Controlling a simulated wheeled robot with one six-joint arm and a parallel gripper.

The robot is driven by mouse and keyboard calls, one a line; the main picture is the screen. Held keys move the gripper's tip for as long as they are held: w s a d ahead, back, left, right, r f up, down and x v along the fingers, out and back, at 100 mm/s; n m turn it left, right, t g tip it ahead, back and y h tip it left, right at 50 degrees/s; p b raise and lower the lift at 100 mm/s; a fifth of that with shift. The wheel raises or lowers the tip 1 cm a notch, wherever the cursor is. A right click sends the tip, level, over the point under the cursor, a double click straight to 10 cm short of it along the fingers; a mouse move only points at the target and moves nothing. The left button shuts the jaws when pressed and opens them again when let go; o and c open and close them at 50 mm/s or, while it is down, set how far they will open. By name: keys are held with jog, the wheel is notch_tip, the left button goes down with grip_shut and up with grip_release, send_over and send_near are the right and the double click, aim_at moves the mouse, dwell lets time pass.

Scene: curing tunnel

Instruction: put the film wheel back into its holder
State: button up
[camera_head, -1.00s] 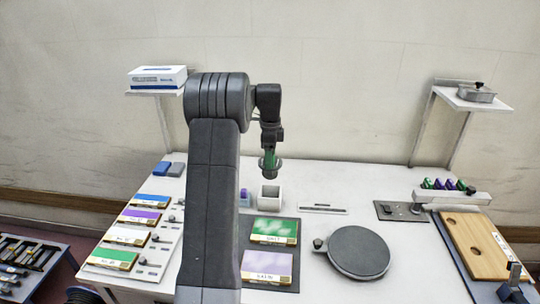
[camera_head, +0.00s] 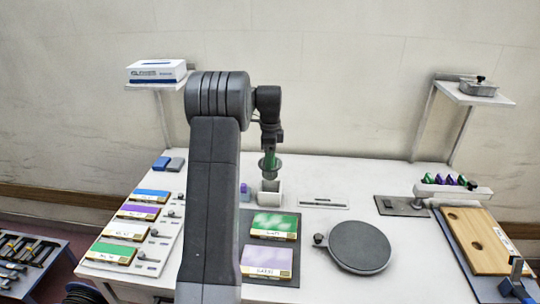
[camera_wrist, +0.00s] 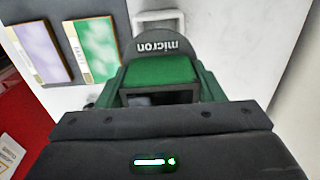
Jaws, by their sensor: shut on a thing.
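My gripper (camera_head: 269,157), with green fingers, points down over the back of the table. It is shut on the film wheel (camera_head: 270,170), a grey disc marked "micron" on its face in the wrist view (camera_wrist: 162,45). The holder is a small white open box (camera_head: 268,197) on the table directly below the wheel. Part of its white rim shows beyond the wheel in the wrist view (camera_wrist: 178,20). The wheel's lower edge is at or just above the holder's opening; I cannot tell whether it is inside.
A purple item (camera_head: 245,192) stands just left of the holder. Green (camera_head: 274,225) and lilac (camera_head: 267,260) boxes lie on a dark mat in front. A round grey turntable (camera_head: 359,246) is at front right. A flat metal strip (camera_head: 324,203) lies to the right.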

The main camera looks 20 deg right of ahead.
aim_at(270, 179)
jog(key=shift+f+b, duration=2.15)
jog(key=shift+f, duration=2.25)
jog(key=shift+f, duration=0.15)
jog(key=o, duration=1.5)
jog(key=shift+o, duration=0.2)
jog(key=shift+r+p, duration=2.6)
jog(key=shift+r, duration=0.95)
jog(key=shift+f, duration=0.2)
